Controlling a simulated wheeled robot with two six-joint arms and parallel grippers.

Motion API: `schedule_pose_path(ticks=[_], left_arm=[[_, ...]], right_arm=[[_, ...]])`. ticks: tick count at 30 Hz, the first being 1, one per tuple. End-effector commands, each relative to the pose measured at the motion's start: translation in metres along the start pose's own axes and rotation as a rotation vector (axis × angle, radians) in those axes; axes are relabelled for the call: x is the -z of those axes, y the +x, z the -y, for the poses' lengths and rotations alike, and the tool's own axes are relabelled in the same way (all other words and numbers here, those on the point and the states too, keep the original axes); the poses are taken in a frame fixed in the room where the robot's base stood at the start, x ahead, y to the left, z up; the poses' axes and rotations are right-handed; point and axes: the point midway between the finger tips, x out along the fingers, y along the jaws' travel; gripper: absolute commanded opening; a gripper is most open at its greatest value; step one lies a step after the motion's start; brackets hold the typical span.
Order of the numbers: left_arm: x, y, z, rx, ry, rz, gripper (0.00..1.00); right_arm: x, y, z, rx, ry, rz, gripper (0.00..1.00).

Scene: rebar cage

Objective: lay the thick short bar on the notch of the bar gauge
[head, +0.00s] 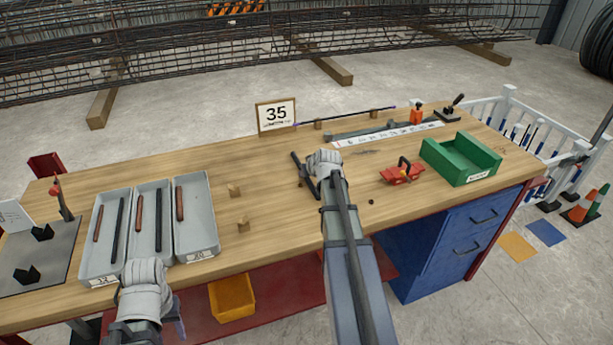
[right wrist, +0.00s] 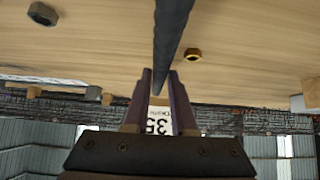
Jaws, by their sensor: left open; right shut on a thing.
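A dark thick short bar (head: 303,172) is in my right gripper (head: 322,160), slanting across the middle of the table. In the right wrist view the same bar (right wrist: 170,35) sits between the two fingers (right wrist: 160,82), and wood shows behind it. A long grey piece with a white marked strip (head: 390,134), which looks like the bar gauge, lies at the back right, apart from the bar; its notch is too small to make out. My left gripper (head: 147,275) is open and empty at the front of the grey trays.
Grey trays (head: 211,235) with short bars stand at the left. A red tool (head: 402,174) and green box (head: 462,160) stand right.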

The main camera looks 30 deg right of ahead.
Motion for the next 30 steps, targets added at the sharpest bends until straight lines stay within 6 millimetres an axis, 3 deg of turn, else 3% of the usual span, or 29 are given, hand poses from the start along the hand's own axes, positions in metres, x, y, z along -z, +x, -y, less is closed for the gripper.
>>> schedule_pose_path(ticks=[6,7,15,26,30], left_arm=[[0.0,0.003,0.0,0.0,0.0,0.0,0.5],[0.0,0.002,0.0,0.0,0.0,0.0,0.5],[0.0,0.002,0.0,0.0,0.0,0.0,0.5],[0.0,-0.002,0.0,0.0,0.0,0.0,0.5],[-0.001,-0.012,0.001,0.0,0.0,0.0,0.5]], right_arm=[[-0.002,0.002,0.0,0.0,0.0,-0.002,0.0],[-0.002,0.002,0.0,0.0,0.0,0.0,0.27],[-0.001,0.001,0.0,0.0,0.0,0.0,0.54],[0.002,-0.002,0.0,0.0,0.0,0.0,0.54],[0.002,-0.015,0.0,0.0,0.001,0.0,0.54]])
